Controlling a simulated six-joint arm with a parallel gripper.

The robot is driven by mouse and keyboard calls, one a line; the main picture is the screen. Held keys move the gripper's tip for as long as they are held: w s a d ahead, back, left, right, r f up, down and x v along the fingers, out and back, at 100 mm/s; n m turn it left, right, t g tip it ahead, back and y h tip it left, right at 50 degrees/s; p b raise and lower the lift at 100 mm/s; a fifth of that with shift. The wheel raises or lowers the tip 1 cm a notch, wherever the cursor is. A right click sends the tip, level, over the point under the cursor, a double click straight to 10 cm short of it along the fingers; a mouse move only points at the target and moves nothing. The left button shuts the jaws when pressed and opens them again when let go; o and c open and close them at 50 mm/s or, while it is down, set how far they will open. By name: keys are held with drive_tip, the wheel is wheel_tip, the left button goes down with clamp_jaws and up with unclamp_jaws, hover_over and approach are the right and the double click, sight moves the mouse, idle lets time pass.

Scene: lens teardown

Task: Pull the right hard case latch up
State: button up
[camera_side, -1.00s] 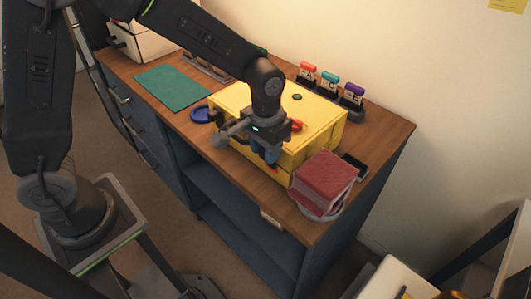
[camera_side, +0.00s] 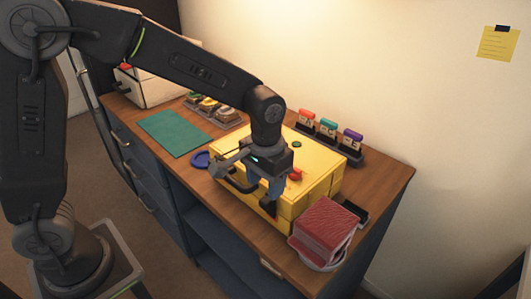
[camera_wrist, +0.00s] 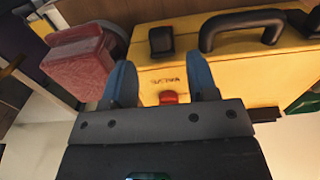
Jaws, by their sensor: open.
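The yellow hard case (camera_side: 318,155) sits closed on the desk; its front also shows in the wrist view (camera_wrist: 225,70). The right latch (camera_wrist: 160,40) is a black tab on the case front, beside the black handle (camera_wrist: 240,22). In the side view the latch (camera_side: 267,204) shows just below the fingers. My gripper (camera_wrist: 162,78) is open and empty, its two blue fingers apart with the latch beyond the gap between them. In the side view my gripper (camera_side: 272,188) hangs at the case's front edge. I cannot tell whether it touches the latch.
A dark red block (camera_side: 325,228) in a pale dish stands close to the case's right. A blue ring-shaped dish (camera_side: 201,160) lies to its left. Labelled holders (camera_side: 328,128) stand behind it. A green mat (camera_side: 175,133) leaves free room at the left.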

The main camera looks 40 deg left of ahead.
sight(265, 200)
wheel_tip(265, 200, up, 9)
drive_tip(key=shift+r, duration=0.15)
idle(0.4)
drive_tip(key=s+a+r+t, duration=0.1)
drive_tip(key=s+a+t, duration=0.1)
drive_tip(key=s+a, duration=0.3)
drive_tip(key=s+a+r+t, duration=0.1)
drive_tip(key=s+a+t, duration=0.2)
drive_tip(key=s, duration=0.8)
drive_tip(key=a, duration=0.2)
drive_tip(key=shift+s+a+t, duration=0.15)
drive_tip(key=shift+a+t, duration=0.15)
drive_tip(key=shift+a, duration=0.05)
drive_tip(key=shift+c, duration=0.5)
